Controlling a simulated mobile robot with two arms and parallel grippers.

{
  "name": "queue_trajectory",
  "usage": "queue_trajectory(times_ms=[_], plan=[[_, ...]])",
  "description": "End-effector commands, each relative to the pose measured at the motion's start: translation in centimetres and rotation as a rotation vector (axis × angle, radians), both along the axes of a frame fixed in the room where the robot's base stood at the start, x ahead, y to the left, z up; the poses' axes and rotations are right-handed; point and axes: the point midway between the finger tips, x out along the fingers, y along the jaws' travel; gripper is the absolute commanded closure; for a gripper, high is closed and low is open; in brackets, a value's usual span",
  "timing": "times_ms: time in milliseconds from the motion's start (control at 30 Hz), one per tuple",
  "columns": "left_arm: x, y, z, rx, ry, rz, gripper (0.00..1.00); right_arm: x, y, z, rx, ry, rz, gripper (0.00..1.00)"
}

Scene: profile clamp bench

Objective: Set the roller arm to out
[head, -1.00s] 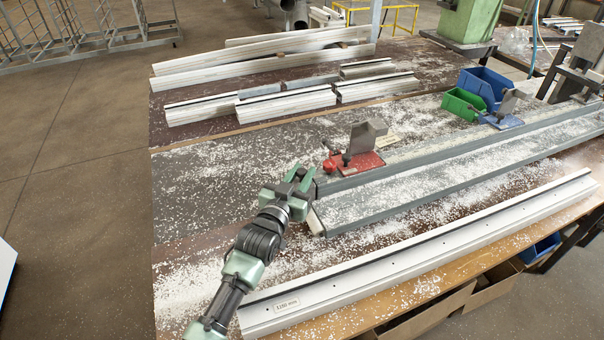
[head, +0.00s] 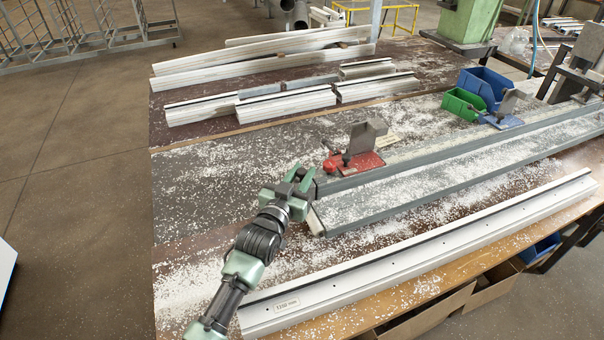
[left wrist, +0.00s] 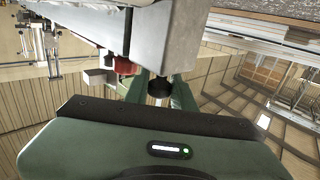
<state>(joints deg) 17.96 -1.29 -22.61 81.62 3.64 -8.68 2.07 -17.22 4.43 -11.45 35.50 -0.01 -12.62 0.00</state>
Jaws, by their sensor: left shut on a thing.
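My left gripper (head: 301,181) is at the near left end of the grey profile rail (head: 345,184). In the left wrist view, my green fingers (left wrist: 159,92) are shut on a dark round piece (left wrist: 158,87), under the grey metal rail end (left wrist: 172,35). I take this piece to be part of the roller arm; most of the arm is hidden by my gripper and the rail end, so its position cannot be told. A red clamp (head: 362,163) with a grey block stands on the rail just right of my gripper. My right gripper is not in view.
A long white profile (head: 430,254) lies along the bench's front edge. Cut profiles (head: 285,105) are stacked at the back left. Green (head: 463,104) and blue (head: 485,88) bins stand at the back right. The chip-strewn bench top (head: 205,200) left of my gripper is free.

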Motion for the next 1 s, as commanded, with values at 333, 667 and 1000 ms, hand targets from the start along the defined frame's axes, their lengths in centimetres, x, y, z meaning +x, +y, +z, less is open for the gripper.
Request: queue_trajectory(times_ms=[333,667,1000], plan=[[-0.8,2.0,0.1,0.004,0.003,0.002,1.00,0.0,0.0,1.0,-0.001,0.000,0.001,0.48],[-4.4,10.6,0.1,0.012,0.006,0.002,1.00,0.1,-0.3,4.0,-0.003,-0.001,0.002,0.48],[-8.2,19.8,-0.2,0.009,0.006,0.002,1.00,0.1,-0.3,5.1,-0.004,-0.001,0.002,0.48]])
